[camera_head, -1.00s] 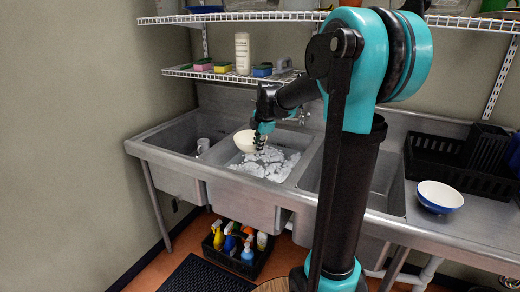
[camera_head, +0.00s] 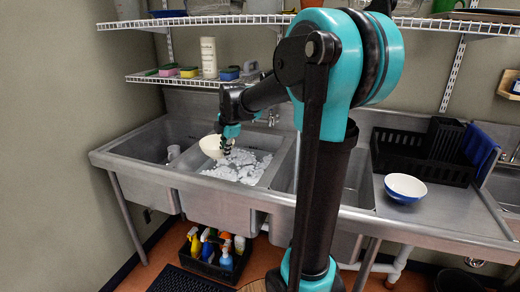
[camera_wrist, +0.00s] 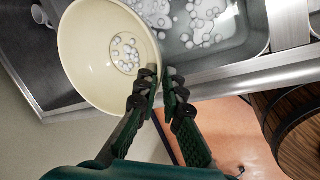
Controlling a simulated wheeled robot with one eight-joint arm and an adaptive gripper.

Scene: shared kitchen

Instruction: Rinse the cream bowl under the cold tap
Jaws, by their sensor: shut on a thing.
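The cream bowl (camera_head: 211,146) is held at its rim by my gripper (camera_head: 226,146), over the left part of the middle sink basin (camera_head: 262,182). In the wrist view the bowl (camera_wrist: 82,55) is tilted with its inside toward the camera, and white suds lie in its bottom. My gripper (camera_wrist: 160,92) is shut on the bowl's right rim. The middle basin holds water with white foam. A tap (camera_head: 272,118) stands at the back of the sink, partly behind my arm; whether water runs cannot be told.
A white mug (camera_head: 173,152) stands in the left basin. A blue-and-white bowl (camera_head: 405,187) and a black dish rack (camera_head: 425,155) are on the right drainboard. A wire shelf (camera_head: 190,80) with sponges hangs above. A crate of spray bottles (camera_head: 215,255) sits below.

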